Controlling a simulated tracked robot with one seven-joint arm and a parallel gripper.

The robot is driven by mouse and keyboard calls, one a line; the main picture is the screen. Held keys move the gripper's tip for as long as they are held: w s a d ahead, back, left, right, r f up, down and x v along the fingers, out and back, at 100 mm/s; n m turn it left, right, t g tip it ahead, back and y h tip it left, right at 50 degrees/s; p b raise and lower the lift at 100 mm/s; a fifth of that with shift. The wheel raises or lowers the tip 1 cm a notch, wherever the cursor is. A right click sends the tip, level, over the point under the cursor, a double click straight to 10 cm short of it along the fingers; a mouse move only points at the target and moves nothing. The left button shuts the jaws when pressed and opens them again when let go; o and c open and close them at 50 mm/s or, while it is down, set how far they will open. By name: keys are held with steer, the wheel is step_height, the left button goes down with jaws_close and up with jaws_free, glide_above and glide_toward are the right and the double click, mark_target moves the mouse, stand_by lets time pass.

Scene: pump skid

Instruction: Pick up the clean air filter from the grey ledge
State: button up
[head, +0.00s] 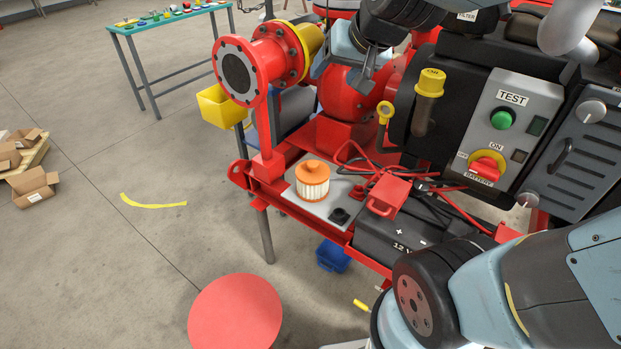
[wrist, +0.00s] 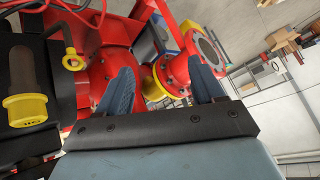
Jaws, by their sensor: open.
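The clean air filter (head: 312,181) is a cream pleated cylinder with an orange top. It stands upright on the grey ledge (head: 327,207) on the red skid frame in the head view. My gripper (head: 345,75) is up near the red pump, above and a little right of the filter in the picture, well apart from it. In the wrist view my gripper (wrist: 163,88) shows two blue fingers spread apart with nothing between them. The filter cannot be made out in the wrist view.
A red flanged pipe (head: 240,70) rises behind and left of the ledge. A black battery (head: 405,240) with a red terminal cover and cables sits right of it. The dipstick (head: 385,113) and control panel (head: 510,125) stand further right. Air directly above the filter looks clear.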

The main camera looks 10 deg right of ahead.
steer(key=w+a+f+m+t+h, duration=0.25)
steer(key=w+a+f+m, duration=0.25)
steer(key=w+a+f, duration=0.7)
steer(key=m+h, duration=0.4)
steer(key=h, duration=0.6)
glide_toward(311, 165)
steer(key=shift+g, duration=0.35)
steer(key=x, duration=0.8)
steer(key=shift+w+d, duration=0.15)
steer(key=shift+w, duration=0.35)
steer(key=shift+c, duration=0.2)
jaws_close()
